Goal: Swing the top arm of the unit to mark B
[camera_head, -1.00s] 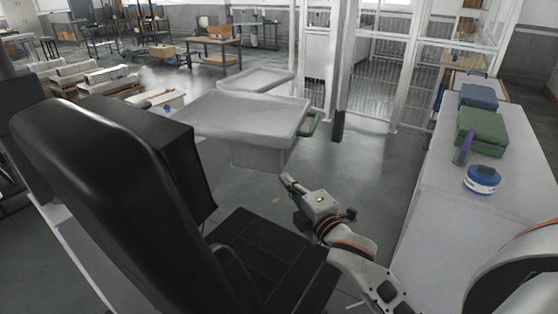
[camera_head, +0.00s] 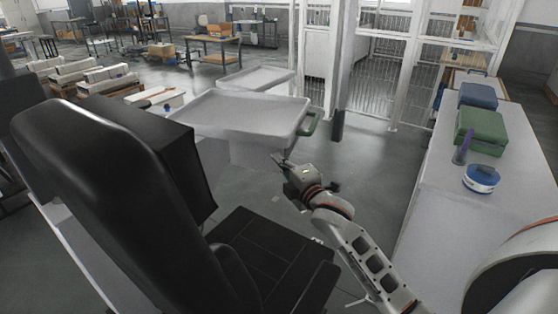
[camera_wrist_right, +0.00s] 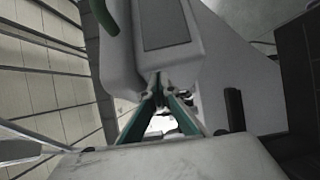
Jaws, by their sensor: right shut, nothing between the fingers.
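The unit's white tray (camera_head: 240,112) stands mid-view in the head view, with a green handle (camera_head: 309,124) at its right corner. A second white tray (camera_head: 255,79) sits behind it. My right gripper (camera_head: 279,158) is shut and empty, below and a little left of the handle, apart from it. In the right wrist view, the closed fingertips (camera_wrist_right: 160,82) point at a pale housing with a dark panel (camera_wrist_right: 165,22); the green handle (camera_wrist_right: 105,14) shows at the top left. I cannot make out mark B. My left gripper is not in view.
A black padded chair (camera_head: 95,185) fills the left foreground. A white counter (camera_head: 440,220) on the right holds a green case (camera_head: 482,131), a blue case (camera_head: 478,96) and a blue-and-white round container (camera_head: 481,179). A white post (camera_head: 341,60) stands behind the handle. Floor between tray and counter is clear.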

